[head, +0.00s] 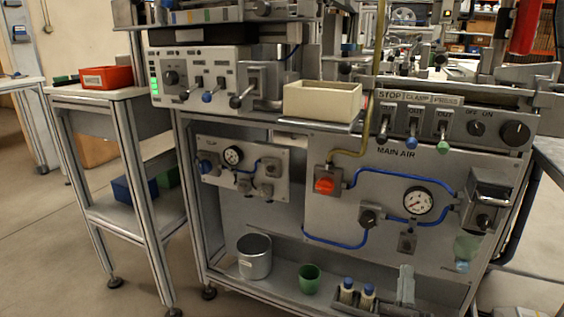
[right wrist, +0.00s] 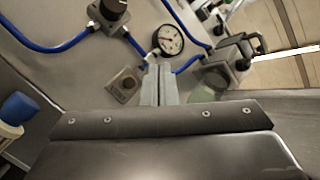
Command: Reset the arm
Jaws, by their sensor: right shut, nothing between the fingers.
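My right gripper (head: 405,272) shows in the head view at the lower right, in front of the lower part of the machine's panel. Its pale grey fingers point up and are together, with nothing between them. The right wrist view shows the same shut fingers (right wrist: 159,72), with the grey panel, a gauge (right wrist: 168,40) and blue hoses beyond them. My left gripper is in neither view.
The main air panel (head: 280,215) carries a red knob (head: 324,185), blue hoses and a gauge (head: 417,201). Below stand a metal can (head: 254,258), a green cup (head: 309,279) and small blue-capped bottles (head: 347,291). A cream bin (head: 322,101) sits above. Floor at left is open.

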